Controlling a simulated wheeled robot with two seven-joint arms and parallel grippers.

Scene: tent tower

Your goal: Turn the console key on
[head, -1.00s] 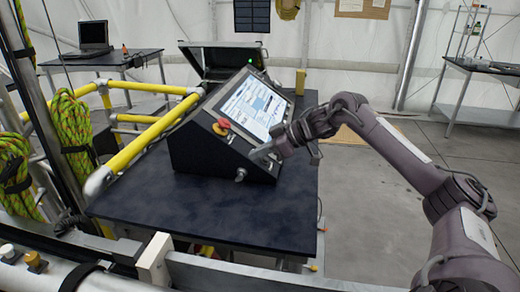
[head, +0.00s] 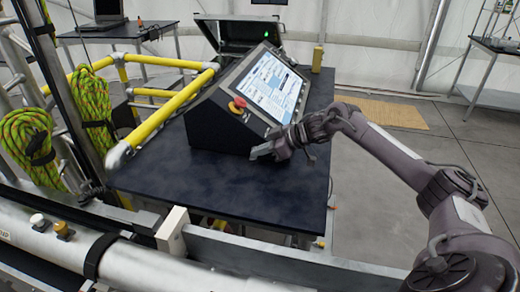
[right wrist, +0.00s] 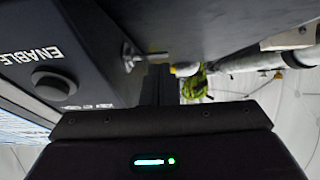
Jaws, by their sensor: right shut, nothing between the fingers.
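The black console (head: 222,130) stands on the dark table, with a lit screen (head: 270,85) and a red stop button on a yellow base (head: 238,105). My right gripper (head: 256,153) is shut and empty, low in front of the console's lower right front. It also shows in the right wrist view (right wrist: 156,84). There, a small metal part (right wrist: 130,55) sticks out from the console's front beside the fingers. It may be the key; its turn position cannot be told. A round black knob (right wrist: 54,86) sits by the word ENABLE. My left gripper is out of view.
The dark table (head: 240,195) has free room in front of the console. Yellow rails (head: 165,115) run along its left side. An open black case (head: 240,38) is behind the console, and a yellow cylinder (head: 318,58) stands at the back right.

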